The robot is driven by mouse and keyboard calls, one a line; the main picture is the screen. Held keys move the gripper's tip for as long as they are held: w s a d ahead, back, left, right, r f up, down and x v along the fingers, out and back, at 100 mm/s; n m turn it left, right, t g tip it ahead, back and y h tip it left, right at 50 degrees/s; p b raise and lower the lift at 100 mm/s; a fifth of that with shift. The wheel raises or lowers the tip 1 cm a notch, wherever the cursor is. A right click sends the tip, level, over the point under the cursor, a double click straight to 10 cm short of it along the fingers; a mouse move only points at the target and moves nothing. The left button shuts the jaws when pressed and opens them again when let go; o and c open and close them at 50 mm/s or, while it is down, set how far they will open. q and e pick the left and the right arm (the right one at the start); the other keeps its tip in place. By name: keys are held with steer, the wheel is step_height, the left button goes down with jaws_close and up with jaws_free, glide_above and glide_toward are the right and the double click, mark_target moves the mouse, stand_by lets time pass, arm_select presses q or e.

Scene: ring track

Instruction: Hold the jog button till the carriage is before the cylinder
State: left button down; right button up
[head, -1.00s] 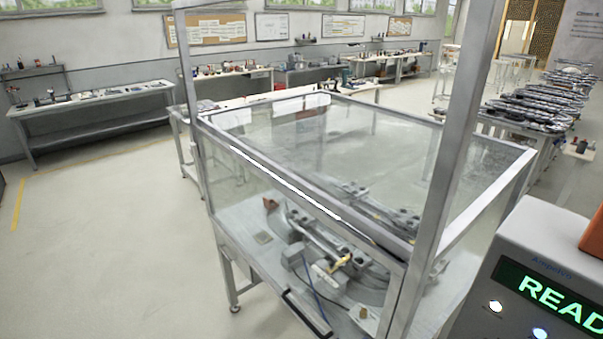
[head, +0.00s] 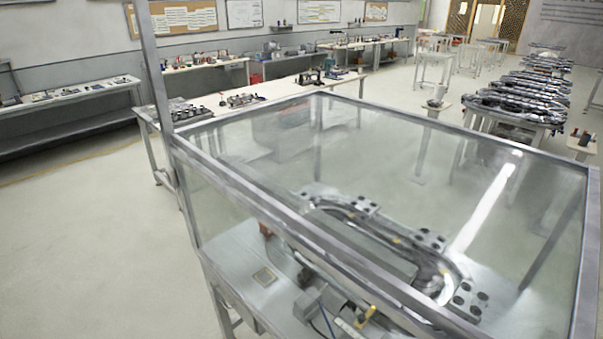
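A ring track (head: 385,232) lies inside a clear-walled case with a grey metal frame (head: 300,212). Several plates with black round parts sit along the track, one at its far side (head: 364,205), one at its right bend (head: 429,238) and one at the near right (head: 467,298). I cannot tell which is the carriage. A yellow piece (head: 366,316) shows at the near side, partly cut by the case frame. I cannot make out the cylinder for certain. No jog button shows now. Neither of my grippers is in view.
A bench with small devices (head: 245,101) stands behind the case, and another bench (head: 70,100) stands along the left wall. More ring tracks on tables (head: 515,105) line the right back. The floor (head: 90,225) left of the case is clear.

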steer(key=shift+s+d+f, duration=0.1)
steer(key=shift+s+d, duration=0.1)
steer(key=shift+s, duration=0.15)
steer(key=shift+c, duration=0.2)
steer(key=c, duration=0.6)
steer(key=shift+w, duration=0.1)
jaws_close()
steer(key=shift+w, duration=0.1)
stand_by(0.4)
